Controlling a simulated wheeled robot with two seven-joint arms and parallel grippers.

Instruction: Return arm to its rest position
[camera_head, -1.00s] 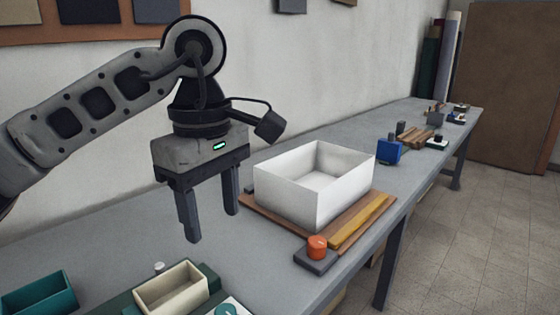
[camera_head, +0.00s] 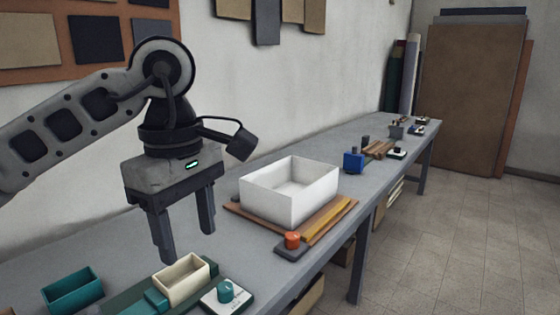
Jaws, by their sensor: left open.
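My left gripper (camera_head: 185,235) comes in from the left and hangs above the grey workbench (camera_head: 300,262), fingers pointing down. Its two fingers are apart with nothing between them. It is to the left of the white open box (camera_head: 265,200) and apart from it. My right gripper is not in view.
The white box stands on a brown board (camera_head: 335,213) with an orange knob (camera_head: 292,239) in front. A cream box (camera_head: 182,281), a teal tray (camera_head: 72,291) and a teal-knobbed device (camera_head: 226,293) are at the near end. A blue block (camera_head: 354,162) stands farther along. Open floor lies right.

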